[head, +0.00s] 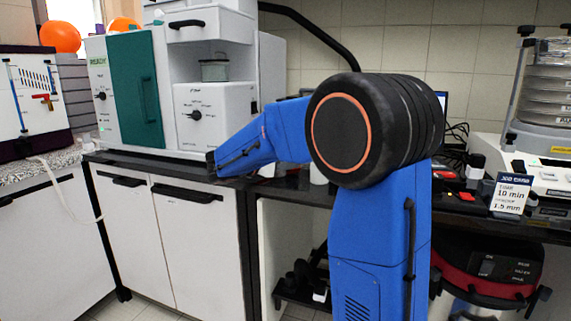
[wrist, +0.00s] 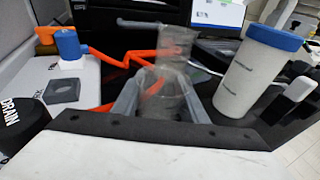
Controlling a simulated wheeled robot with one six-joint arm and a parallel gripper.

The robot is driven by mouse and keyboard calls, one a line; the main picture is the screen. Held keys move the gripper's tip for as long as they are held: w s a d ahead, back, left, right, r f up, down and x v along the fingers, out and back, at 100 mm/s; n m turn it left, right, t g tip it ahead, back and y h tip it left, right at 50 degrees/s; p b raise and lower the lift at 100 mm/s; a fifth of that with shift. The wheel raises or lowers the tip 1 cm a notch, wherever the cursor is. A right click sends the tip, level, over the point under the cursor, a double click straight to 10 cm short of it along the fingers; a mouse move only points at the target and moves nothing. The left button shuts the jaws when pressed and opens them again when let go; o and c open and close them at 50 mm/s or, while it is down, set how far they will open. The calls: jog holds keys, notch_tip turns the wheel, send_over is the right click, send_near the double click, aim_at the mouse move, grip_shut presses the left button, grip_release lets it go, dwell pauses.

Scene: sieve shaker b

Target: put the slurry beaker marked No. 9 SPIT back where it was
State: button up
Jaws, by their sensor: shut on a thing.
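In the wrist view my gripper (wrist: 158,100) is shut on a clear greyish beaker (wrist: 172,52), which stands up between the two grey fingers. Its outline is blurred, and no No. 9 SPIT marking can be read on it. I cannot tell whether its base touches the dark surface below. In the head view my blue arm and its black joint hide the gripper and the held beaker.
In the wrist view a white bottle with a blue lid (wrist: 250,75) stands close on the right. An orange tube (wrist: 110,60) runs behind and left of the beaker. A drain-marked black cap (wrist: 22,122) is at left. In the head view another glass vessel (head: 214,70) sits in the white machine's alcove.

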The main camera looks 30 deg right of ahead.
jog(key=o, duration=1)
jog(key=shift+f, duration=0.1)
jog(key=shift+o, duration=0.2)
jog(key=shift+a+r, duration=0.2)
jog(key=v, duration=1.1)
jog(key=shift+s+a, duration=0.1)
jog(key=shift+a, duration=0.15)
jog(key=shift+a, duration=0.1)
